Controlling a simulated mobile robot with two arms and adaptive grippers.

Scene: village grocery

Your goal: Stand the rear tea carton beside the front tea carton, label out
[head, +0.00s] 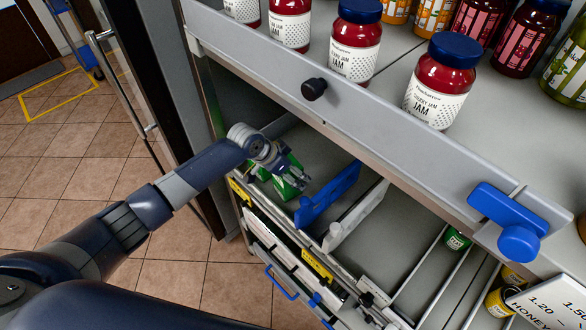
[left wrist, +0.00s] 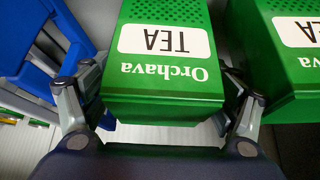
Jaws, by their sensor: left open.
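Two green Orchava tea cartons are in the lower shelf bay. In the left wrist view one carton (left wrist: 165,75) lies between the fingers of my open left gripper (left wrist: 160,105), its white TEA label facing the camera and reading upside down. The second carton (left wrist: 295,65) is close beside it on the right, with a narrow dark gap between. In the head view my left gripper (head: 292,178) reaches into the bay and hides most of both cartons; some green (head: 286,190) shows under the fingers. I cannot tell which carton is front or rear. My right gripper is not in view.
A blue divider (head: 330,195) stands just right of the cartons, with a white divider (head: 358,215) beyond. The upper shelf edge (head: 390,140) overhangs the bay, with jam jars (head: 440,80) above. A blue clamp (head: 508,220) juts out at right.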

